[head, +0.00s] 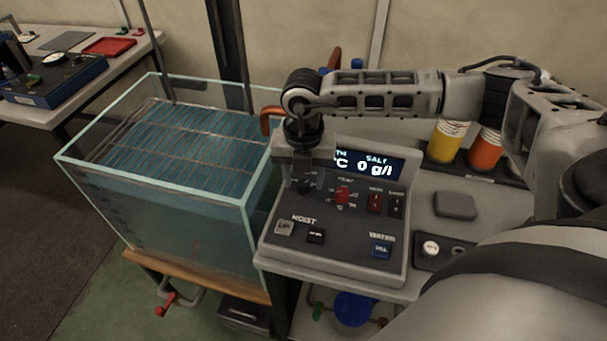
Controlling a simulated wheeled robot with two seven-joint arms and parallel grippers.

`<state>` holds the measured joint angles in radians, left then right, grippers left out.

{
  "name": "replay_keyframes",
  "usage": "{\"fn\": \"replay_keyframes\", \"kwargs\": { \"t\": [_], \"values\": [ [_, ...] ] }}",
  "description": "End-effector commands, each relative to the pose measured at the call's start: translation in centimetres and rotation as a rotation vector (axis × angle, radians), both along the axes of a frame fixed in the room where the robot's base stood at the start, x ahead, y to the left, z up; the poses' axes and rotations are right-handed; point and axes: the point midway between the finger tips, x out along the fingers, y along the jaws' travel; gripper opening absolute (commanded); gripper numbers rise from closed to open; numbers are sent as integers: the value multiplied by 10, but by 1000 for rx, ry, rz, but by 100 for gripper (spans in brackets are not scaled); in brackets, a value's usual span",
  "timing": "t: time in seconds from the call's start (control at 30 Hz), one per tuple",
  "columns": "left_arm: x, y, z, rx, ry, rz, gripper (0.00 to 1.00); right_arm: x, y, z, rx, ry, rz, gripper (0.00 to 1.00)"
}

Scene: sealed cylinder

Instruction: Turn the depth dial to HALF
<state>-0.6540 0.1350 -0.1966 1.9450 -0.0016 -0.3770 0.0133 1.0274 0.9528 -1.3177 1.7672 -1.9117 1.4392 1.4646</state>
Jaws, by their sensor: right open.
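The control panel (345,262) is a grey sloped console with a dark face, right of the glass tank. A dark knob (305,187) is at its upper left, partly hidden by my right gripper. A red knob (343,195) with small marks around it sits to its right. The labels by both knobs are too small to read, so I cannot tell which is the depth dial or its setting. My right gripper (304,179) points down, open, over the dark knob. I cannot tell whether its fingers touch the knob. My left gripper is out of view.
The glass tank (190,215) holds water and a wire rack. The display (372,165) shows "0 g/l". Yellow (445,143) and orange (484,146) containers stand behind.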

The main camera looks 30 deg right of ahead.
Motion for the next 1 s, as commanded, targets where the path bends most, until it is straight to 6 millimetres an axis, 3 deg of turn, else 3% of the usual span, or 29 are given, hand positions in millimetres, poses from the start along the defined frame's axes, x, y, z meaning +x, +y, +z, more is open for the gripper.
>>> {"fn": "replay_keyframes", "kwargs": {
  "t": [0.37, 0.53, 1.0],
  "values": [
    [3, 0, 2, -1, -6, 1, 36, 0, 0, -7, 0, 0, 0, 47],
    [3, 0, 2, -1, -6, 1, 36, 0, 0, -6, 0, 0, 0, 2],
    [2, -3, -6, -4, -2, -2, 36, 0, 0, -8, 1, -1, 82, 2]
  ]
}}
